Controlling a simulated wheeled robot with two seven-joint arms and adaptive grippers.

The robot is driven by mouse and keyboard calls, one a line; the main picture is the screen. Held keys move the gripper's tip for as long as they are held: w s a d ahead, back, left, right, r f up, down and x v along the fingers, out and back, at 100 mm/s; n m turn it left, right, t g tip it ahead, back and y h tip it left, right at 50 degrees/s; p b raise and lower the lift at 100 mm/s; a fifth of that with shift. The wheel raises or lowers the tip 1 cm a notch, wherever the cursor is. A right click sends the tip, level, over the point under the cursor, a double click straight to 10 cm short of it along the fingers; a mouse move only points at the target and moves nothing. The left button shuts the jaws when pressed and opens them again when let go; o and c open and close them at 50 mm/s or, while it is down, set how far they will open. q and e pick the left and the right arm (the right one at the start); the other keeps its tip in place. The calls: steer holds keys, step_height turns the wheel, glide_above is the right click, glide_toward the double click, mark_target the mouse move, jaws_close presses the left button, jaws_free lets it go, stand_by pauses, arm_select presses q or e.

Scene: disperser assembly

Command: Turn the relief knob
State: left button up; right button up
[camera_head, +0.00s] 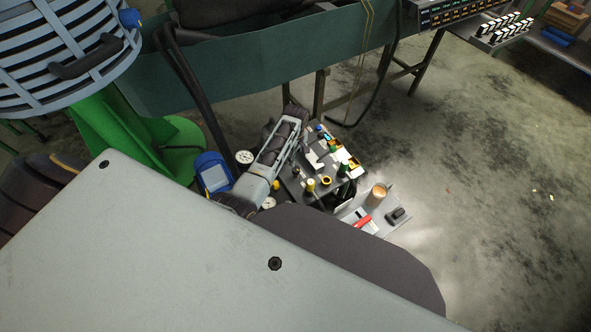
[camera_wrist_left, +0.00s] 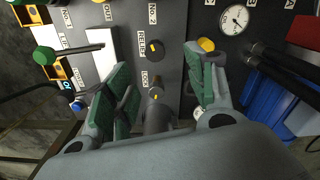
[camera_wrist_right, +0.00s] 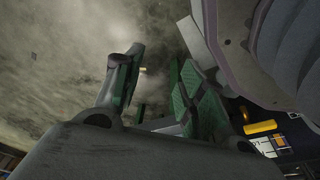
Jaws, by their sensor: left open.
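The relief knob (camera_wrist_left: 155,48), round and dark with a yellow mark, sits on the grey panel beside a RELIEF label in the left wrist view. My left gripper (camera_wrist_left: 160,72) is open and empty above the panel, its green-padded fingers apart on either side of the knob area. Another dark knob (camera_wrist_left: 155,92) with a yellow mark shows between the fingers, near a LOCK label. I cannot tell whether the fingers touch anything. In the head view my left arm hides part of the panel (camera_head: 310,168). My right gripper (camera_wrist_right: 157,85) is open and empty, away from the panel.
A green-knobbed lever (camera_wrist_left: 45,55), a yellow knob (camera_wrist_left: 206,45) and a gauge (camera_wrist_left: 235,19) stand around the left gripper. A blue device (camera_head: 213,175) is left of the panel. A cup (camera_head: 378,195) stands on a tray at right. Open floor lies further right.

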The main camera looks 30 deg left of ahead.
arm_select(q)
steer(key=shift+w+a+r+n+b, duration=0.25)
steer(key=shift+w+r+n+b, duration=0.15)
steer(key=shift+w+r, duration=0.35)
arm_select(e)
steer(key=shift+w+a+f, duration=0.15)
steer(key=shift+a, duration=0.2)
arm_select(q)
steer(key=shift+f, duration=0.2)
arm_select(e)
steer(key=shift+a, duration=0.1)
arm_select(q)
steer(key=b, duration=0.3)
glide_above(296, 169)
steer(key=shift+f, duration=3.75)
steer(key=shift+f+b, duration=0.4)
steer(key=shift+f, duration=1.15)
steer(key=shift+f+b, duration=0.6)
steer(key=shift+f, duration=0.8)
arm_select(e)
steer(key=w+a+r, duration=0.1)
steer(key=r, duration=0.5)
steer(key=w+a+r, duration=0.1)
steer(key=a+r, duration=0.1)
steer(key=r, duration=0.5)
steer(key=shift+a+r+y, duration=0.15)
steer(key=shift+a+y, duration=0.1)
steer(key=shift+y, duration=0.05)
